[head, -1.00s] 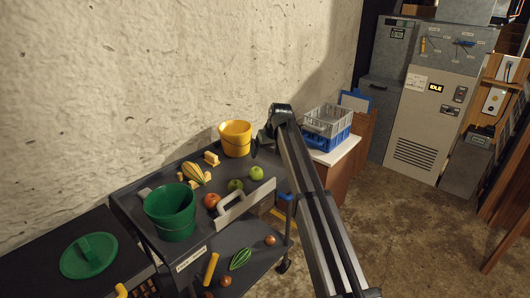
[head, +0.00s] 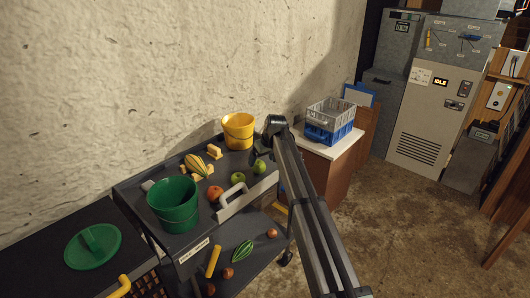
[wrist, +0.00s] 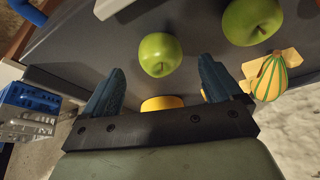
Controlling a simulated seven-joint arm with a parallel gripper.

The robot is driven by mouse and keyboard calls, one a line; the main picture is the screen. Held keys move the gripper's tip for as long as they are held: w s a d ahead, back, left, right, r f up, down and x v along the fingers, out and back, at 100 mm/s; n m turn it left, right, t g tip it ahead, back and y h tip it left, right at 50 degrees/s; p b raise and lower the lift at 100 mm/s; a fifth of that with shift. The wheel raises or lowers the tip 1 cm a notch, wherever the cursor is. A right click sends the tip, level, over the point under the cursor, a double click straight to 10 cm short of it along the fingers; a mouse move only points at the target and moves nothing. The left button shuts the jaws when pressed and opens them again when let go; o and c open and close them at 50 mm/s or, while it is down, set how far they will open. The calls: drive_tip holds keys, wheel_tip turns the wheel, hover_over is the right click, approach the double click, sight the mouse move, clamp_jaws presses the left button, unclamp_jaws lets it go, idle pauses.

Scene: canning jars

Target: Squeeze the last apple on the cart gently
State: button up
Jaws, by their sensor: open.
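Three apples stand in a row on the top of the dark cart (head: 137,196): an orange-red one (head: 215,193), a green one (head: 238,178), and a green one at the right end of the row (head: 259,167). In the wrist view, the end green apple (wrist: 160,48) lies ahead of my open gripper (wrist: 161,68), roughly centred between the two blue fingers. The fingers do not appear to touch it. The middle green apple (wrist: 252,20) is off to the right there. In the head view my gripper (head: 262,156) is above the cart's right end, small and dark.
A yellow bucket (head: 238,133) and striped squash (head: 197,165) stand near the wall. A green bucket (head: 174,208) is at the left. Crates (head: 330,120) sit on a side cabinet to the right.

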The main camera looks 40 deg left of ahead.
sight(260, 164)
drive_tip(key=shift+x, duration=2.45)
drive_tip(key=shift+c, duration=0.2)
drive_tip(key=c, duration=0.8)
drive_tip(key=shift+o, duration=0.6)
drive_tip(key=o, duration=0.7)
drive_tip(key=shift+o, duration=0.2)
drive_tip(key=w+v, duration=0.1)
drive_tip(key=v, duration=1.2)
drive_tip(key=shift+s+r, duration=0.45)
drive_tip(key=shift+s, duration=0.05)
